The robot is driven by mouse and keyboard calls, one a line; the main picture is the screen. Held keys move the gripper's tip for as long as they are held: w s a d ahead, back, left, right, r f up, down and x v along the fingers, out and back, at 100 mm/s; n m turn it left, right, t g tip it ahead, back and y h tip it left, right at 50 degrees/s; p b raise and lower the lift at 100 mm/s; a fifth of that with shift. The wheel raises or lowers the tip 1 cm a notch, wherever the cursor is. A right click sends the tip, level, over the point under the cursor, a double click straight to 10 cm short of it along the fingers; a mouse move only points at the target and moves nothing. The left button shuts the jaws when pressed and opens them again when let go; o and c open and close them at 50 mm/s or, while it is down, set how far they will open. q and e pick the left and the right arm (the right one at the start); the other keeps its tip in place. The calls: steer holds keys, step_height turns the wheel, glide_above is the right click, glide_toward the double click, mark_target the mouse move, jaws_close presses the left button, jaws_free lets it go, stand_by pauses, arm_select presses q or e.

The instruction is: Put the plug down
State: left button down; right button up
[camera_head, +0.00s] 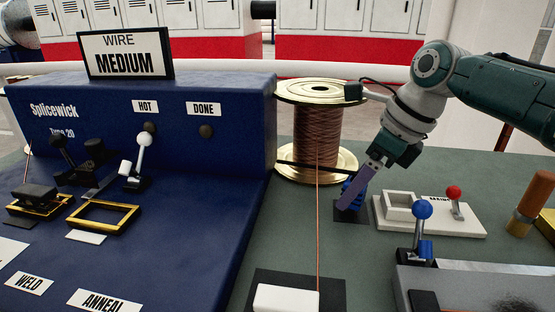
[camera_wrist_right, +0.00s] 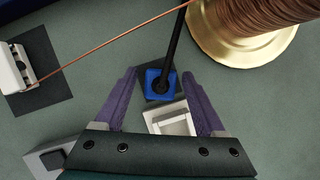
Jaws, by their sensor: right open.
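The blue plug (camera_head: 350,187) stands on a small dark pad (camera_head: 346,216) on the green bench, partly hidden behind my right gripper (camera_head: 352,200). In the right wrist view the plug (camera_wrist_right: 153,78) lies between the purple fingers of the right gripper (camera_wrist_right: 159,74). The fingers are open, with a gap on each side of the plug. A black cable (camera_wrist_right: 178,45) runs from the plug; in the head view it passes in front of the spool toward the blue machine. My left gripper is not in view.
A copper wire spool (camera_head: 317,138) stands behind the plug, its wire running to a white block (camera_head: 287,298). A white tray with a red-knobbed lever (camera_head: 455,200) is close on the right. The blue machine (camera_head: 190,200) fills the left.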

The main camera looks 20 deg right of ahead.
steer(key=shift+r, duration=0.1)
steer(key=shift+r, duration=0.35)
steer(key=p+v, duration=0.3)
steer(key=v, duration=0.8)
steer(key=shift+s+r, duration=0.15)
steer(key=shift+d, duration=0.15)
stand_by(0.5)
